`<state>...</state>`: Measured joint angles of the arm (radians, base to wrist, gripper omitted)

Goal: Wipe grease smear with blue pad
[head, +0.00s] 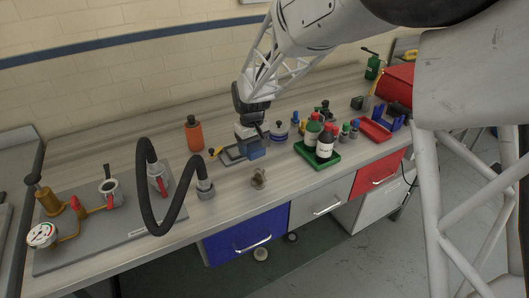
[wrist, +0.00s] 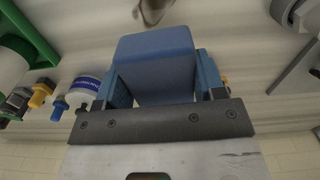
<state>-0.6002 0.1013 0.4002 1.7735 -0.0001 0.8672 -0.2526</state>
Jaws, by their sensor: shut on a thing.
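My gripper (head: 252,134) is over the middle of the bench and shut on the blue pad (head: 256,153). In the wrist view the blue pad (wrist: 155,62) sits between the two blue fingers of my gripper (wrist: 158,80). The grease smear (head: 259,179) is a small brownish patch on the bench top, in front of the pad and nearer the bench's front edge. In the wrist view part of the smear (wrist: 152,10) shows at the top edge, just beyond the pad. The pad is apart from the smear; whether it touches the bench, I cannot tell.
A green tray (head: 318,160) with bottles (head: 325,146) stands to the right, near a blue-and-white container (head: 279,131). An orange bottle (head: 194,134) stands behind left. A black hose (head: 150,205) arches at left. Bench around the smear is clear.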

